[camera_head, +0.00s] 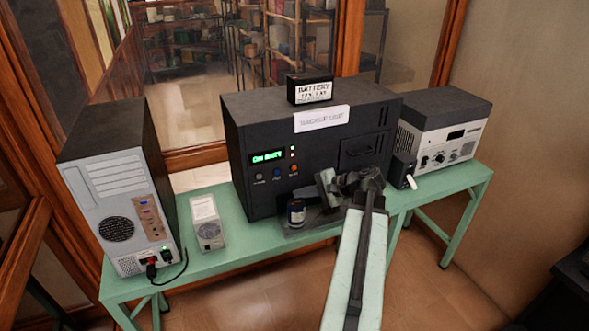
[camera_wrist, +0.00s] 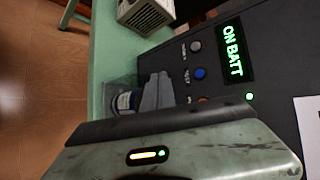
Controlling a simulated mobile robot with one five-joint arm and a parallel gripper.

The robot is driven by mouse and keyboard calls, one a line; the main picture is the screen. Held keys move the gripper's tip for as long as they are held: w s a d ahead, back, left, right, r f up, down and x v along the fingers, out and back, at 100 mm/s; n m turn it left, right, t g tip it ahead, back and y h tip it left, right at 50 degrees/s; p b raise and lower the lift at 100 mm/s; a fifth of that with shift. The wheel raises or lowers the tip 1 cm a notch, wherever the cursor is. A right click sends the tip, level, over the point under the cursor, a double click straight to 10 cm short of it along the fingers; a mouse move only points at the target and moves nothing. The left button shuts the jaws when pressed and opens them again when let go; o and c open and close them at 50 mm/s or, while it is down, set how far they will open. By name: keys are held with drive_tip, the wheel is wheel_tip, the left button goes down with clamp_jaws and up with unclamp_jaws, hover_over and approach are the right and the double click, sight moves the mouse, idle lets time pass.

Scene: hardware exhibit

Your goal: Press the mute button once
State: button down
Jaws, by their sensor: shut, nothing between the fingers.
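The dark backup unit (camera_head: 240,140) stands on the green bench, its green display (camera_head: 267,156) reading ON BATT. Below the display are a grey button (camera_head: 259,177), a blue button (camera_head: 277,174) and an orange button (camera_head: 294,168). Their labels are too small to read surely, so I cannot tell which is mute. The wrist view shows the grey button (camera_wrist: 195,46) and blue button (camera_wrist: 200,73) clear; the orange button (camera_wrist: 203,98) is partly hidden by my wrist. My gripper (camera_head: 325,184) is shut and empty, in front of the panel to the right of the buttons. Its fingers (camera_wrist: 160,88) appear apart from the buttons.
A small dark-blue cylinder (camera_head: 296,213) stands before the unit, close to my gripper. A grey computer tower (camera_head: 125,200) and a small pale box (camera_head: 207,222) are to the left. A grey instrument (camera_head: 440,130) is to the right. A battery box (camera_head: 310,88) sits on top.

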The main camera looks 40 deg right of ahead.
sight(294, 168)
drive_tip(key=shift+m+t, duration=0.5)
drive_tip(key=shift+m, duration=0.1)
drive_tip(key=d, duration=0.1)
drive_tip(key=s+d+r, duration=0.1)
drive_tip(key=s+d, duration=0.1)
drive_tip(key=shift+s+r, duration=0.1)
drive_tip(key=shift+r, duration=0.15)
drive_tip(key=w+d, duration=0.1)
drive_tip(key=w, duration=0.1)
drive_tip(key=w+d, duration=0.1)
drive_tip(key=w, duration=0.2)
drive_tip(key=w+d, duration=0.1)
drive_tip(key=w, duration=0.2)
drive_tip(key=shift+w+d, duration=0.15)
drive_tip(key=shift+w, duration=0.1)
idle(1.2)
drive_tip(key=shift+w+d, duration=0.15)
drive_tip(key=shift+w, duration=0.15)
